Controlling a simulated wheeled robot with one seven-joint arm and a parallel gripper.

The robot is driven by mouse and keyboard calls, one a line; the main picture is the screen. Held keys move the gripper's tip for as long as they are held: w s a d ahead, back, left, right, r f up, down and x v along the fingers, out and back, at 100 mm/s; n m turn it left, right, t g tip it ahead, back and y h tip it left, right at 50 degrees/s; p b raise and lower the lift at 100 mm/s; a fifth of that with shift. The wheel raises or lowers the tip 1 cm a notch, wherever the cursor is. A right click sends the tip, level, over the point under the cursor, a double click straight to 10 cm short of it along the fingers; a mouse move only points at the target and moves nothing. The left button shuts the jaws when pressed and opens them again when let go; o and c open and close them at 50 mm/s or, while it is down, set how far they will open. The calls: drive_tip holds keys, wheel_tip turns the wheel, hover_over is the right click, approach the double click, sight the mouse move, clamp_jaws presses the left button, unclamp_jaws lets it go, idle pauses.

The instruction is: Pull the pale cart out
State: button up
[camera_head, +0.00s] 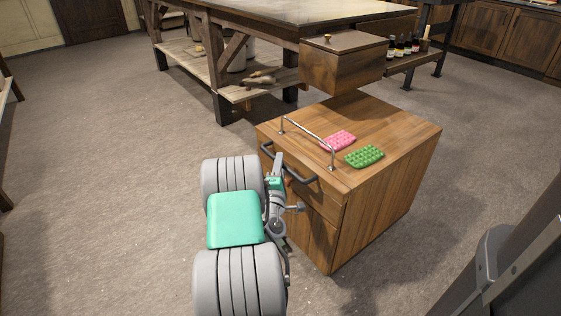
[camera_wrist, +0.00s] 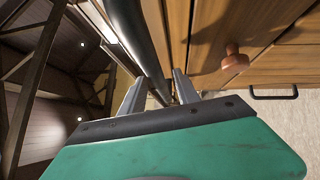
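The cart is a wooden cabinet (camera_head: 385,190), more mid-brown than pale, standing on the carpet with a drawer and door on its left face. A dark bar handle (camera_head: 302,178) is fixed high on that face, above the drawer. My gripper (camera_head: 279,163) is at this handle. In the wrist view, the dark bar (camera_wrist: 137,35) runs down between the two grey fingers of my gripper (camera_wrist: 163,85). The fingers are apart with the bar between them. Whether they press on it cannot be seen.
A pink pad (camera_head: 339,140) and a green pad (camera_head: 364,156) lie on the cart top, beside a thin metal rail (camera_head: 305,133). A workbench (camera_head: 270,12) with a wooden box (camera_head: 342,65) stands close behind. Carpet (camera_head: 110,150) is clear to the left.

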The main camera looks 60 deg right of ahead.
drive_tip(key=shift+w+d, duration=0.1)
drive_tip(key=shift+d, duration=0.25)
clamp_jaws()
idle(1.2)
